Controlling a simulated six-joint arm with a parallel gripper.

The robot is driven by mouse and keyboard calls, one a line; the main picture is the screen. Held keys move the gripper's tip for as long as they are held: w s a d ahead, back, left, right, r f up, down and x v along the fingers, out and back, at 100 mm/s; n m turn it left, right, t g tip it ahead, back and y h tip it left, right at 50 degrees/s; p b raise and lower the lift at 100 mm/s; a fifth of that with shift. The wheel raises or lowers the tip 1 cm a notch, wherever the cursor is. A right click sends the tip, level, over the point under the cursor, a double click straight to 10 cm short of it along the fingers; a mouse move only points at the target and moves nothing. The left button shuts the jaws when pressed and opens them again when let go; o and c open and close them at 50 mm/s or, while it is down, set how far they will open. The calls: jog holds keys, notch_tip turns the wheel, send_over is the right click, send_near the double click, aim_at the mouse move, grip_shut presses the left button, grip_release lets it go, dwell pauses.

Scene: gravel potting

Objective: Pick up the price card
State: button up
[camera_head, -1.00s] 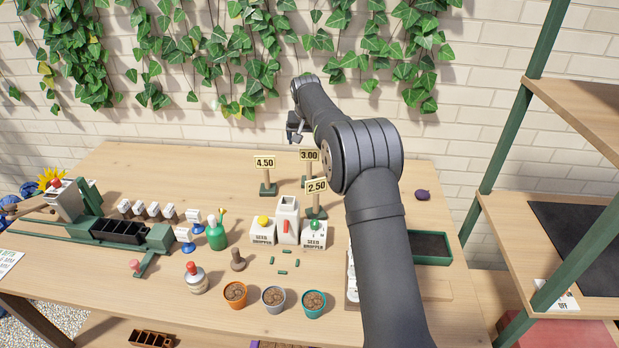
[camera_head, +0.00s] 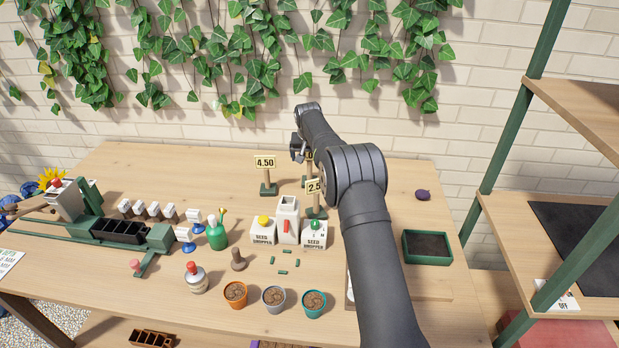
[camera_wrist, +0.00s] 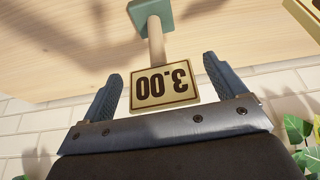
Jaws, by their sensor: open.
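Three price cards stand on wooden posts with green bases. The 3.00 card (camera_wrist: 164,87) appears upside down in the wrist view, on its post (camera_wrist: 156,40) and green base (camera_wrist: 150,12). My gripper (camera_wrist: 161,70) is open, with one finger on each side of the 3.00 card; I see gaps beside it. In the head view my gripper (camera_head: 298,148) is at the back of the table, and the arm hides most of the 3.00 card. The 2.50 card (camera_head: 314,187) stands in front, partly covered by my arm.
Two seed dropper boxes (camera_head: 262,232) and a white container (camera_head: 287,220) stand in front of the cards. Several pots (camera_head: 273,299) line the front. A green tray (camera_head: 427,247) is at right. Ivy (camera_head: 240,60) hangs on the brick wall behind.

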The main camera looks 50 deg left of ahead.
jog(key=c, duration=1.5)
jog(key=shift+r, duration=0.1)
jog(key=shift+c, duration=0.2)
